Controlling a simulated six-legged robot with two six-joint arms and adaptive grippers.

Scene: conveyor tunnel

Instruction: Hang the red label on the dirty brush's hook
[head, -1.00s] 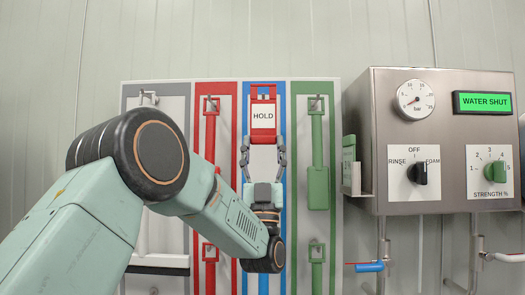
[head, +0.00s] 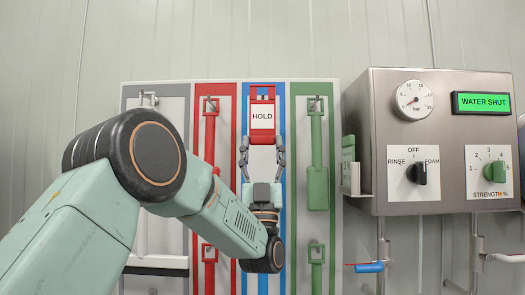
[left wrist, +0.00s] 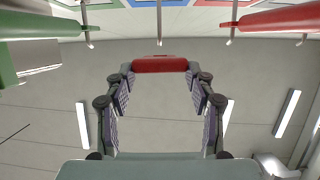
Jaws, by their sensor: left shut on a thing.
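The red label (head: 263,136) with a white "HOLD" panel is upright in front of the upper part of the blue strip. My left gripper (head: 263,143) reaches up from below, its two fingers at the label's lower sides, shut on it. In the left wrist view the label (left wrist: 160,64) shows as a red bar between the fingertips (left wrist: 160,72). A thin hook (left wrist: 159,30) runs from the board toward the label; I cannot tell whether they touch. The label covers what hangs behind it, and I cannot tell which brush is dirty. My right gripper is not in view.
A red tool (head: 210,130) hangs left of the label and a green one (head: 317,180) right of it, each on a hook. A green box (head: 349,160) and a steel control cabinet (head: 445,90) stand out at the right. Space above the board is clear.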

